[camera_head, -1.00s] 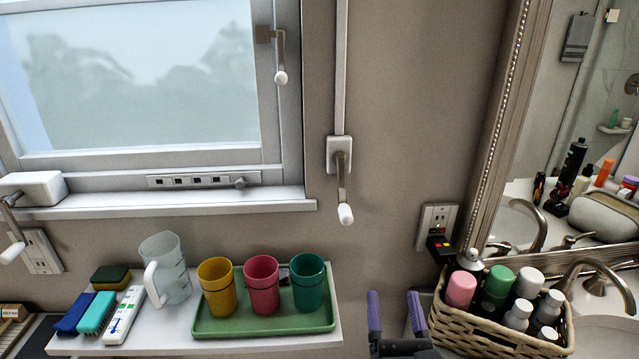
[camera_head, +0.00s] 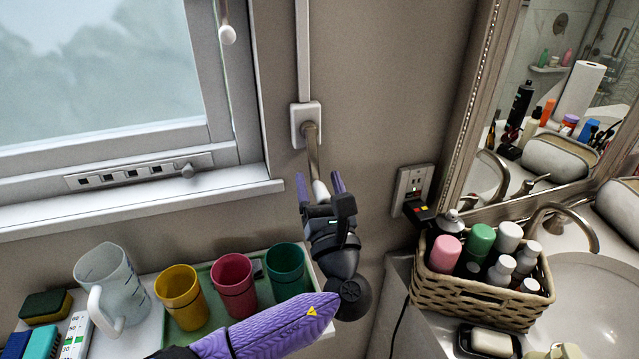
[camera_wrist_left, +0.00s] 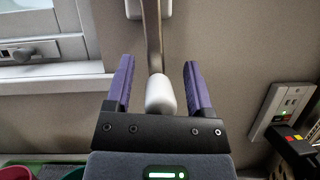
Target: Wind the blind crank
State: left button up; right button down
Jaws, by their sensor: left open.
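The blind crank hangs on the wall right of the window. It has a white wall plate (camera_head: 305,124), a metal arm (camera_head: 313,152) pointing down and a white knob (camera_head: 320,189) at its lower end. My left gripper (camera_head: 320,184) is open, with one purple finger on each side of the knob. In the left wrist view the knob (camera_wrist_left: 160,95) stands between the open fingers (camera_wrist_left: 158,68), with visible gaps on both sides. The jaws are not closed on it. My right gripper is not in view.
A shelf below holds a clear jug (camera_head: 108,285), a green tray (camera_head: 205,312) with yellow, red and green cups, and sponges. A wicker basket (camera_head: 480,300) of bottles stands by the sink at right. A socket (camera_head: 412,190) with a plug is on the wall.

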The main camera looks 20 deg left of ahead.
pick_arm(q)
grip_shut()
dwell(1.4)
